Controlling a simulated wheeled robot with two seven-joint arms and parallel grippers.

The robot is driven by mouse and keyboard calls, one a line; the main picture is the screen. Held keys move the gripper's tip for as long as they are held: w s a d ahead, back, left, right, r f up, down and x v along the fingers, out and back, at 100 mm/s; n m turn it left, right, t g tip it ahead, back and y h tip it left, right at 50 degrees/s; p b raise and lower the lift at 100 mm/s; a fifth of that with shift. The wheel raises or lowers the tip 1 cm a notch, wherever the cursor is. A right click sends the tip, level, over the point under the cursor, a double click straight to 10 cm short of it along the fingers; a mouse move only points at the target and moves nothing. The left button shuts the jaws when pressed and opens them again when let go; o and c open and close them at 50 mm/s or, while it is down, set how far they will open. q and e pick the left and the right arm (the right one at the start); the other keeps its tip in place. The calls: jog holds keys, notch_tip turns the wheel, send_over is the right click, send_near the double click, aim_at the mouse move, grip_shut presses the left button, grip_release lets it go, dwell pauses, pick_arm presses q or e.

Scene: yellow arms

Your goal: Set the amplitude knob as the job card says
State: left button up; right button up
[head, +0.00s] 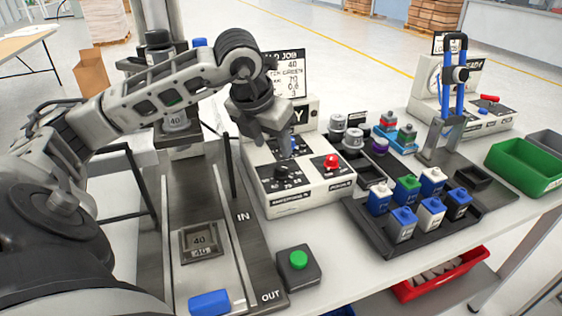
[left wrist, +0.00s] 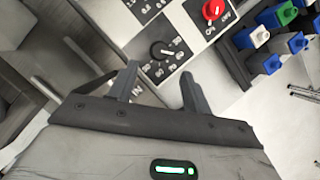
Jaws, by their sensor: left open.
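The amplitude knob (head: 283,172) is a black dial on the front left of the white control box (head: 310,198). My left gripper (head: 284,146) is open and empty above the box. In the left wrist view its fingers (left wrist: 158,86) are apart, with the knob beyond their tips. My right gripper is out of view.
A red switch (head: 331,162) sits right of the knob. A black tray (head: 375,240) of coloured blocks stands to the right. A green button (head: 298,260) is in front. A blue-handled press (head: 458,100) and green bin (head: 525,168) stand further right.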

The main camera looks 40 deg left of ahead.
aim_at(281, 167)
pick_arm(q)
jog(key=x, duration=0.8)
jog(key=shift+p, duration=0.4)
jog(key=shift+c, duration=0.3)
jog(key=c, duration=0.9)
